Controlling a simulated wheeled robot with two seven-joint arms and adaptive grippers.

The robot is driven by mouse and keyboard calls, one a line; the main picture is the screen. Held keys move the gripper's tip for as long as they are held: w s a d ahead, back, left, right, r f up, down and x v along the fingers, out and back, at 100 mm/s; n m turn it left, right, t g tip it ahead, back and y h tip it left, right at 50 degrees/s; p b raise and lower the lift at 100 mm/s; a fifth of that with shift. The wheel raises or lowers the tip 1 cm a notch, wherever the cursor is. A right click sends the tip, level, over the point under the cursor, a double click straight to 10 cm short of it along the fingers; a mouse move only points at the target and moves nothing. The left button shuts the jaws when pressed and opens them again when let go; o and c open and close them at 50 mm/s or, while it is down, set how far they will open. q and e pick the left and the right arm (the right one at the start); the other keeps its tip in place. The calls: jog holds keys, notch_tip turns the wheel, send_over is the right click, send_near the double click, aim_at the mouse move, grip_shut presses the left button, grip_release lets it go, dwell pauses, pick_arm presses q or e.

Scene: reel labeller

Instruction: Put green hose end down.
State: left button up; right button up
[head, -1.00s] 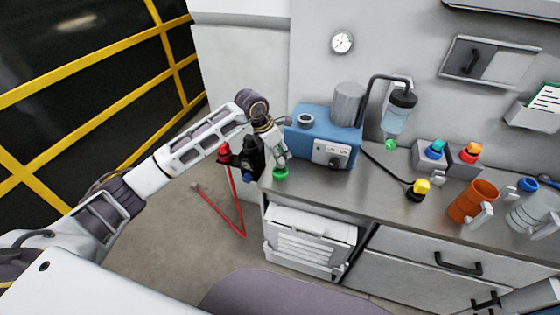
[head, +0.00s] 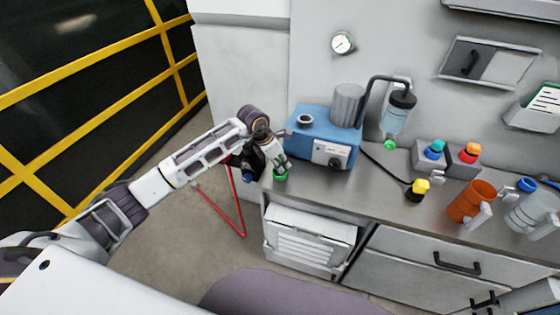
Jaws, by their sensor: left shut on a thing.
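The green hose end (head: 280,175) is at the left front corner of the grey counter, at the fingertips of my left gripper (head: 278,165). My left gripper points down and is shut on it. Whether the hose end touches the counter top is hard to tell. The hose itself is not clearly visible. My right gripper is not in view.
A blue machine (head: 325,138) stands just right of the gripper. A bottle (head: 397,112) hangs on the wall with a green tip (head: 390,145) below. A yellow-topped plug (head: 419,188) and an orange mug (head: 473,200) stand further right.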

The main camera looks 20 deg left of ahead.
pick_arm(q)
jog(key=shift+f, duration=0.15)
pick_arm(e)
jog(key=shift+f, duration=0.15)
pick_arm(q)
jog(key=o, duration=0.9)
jog(key=shift+c, duration=0.2)
jog(key=shift+o, duration=1.3)
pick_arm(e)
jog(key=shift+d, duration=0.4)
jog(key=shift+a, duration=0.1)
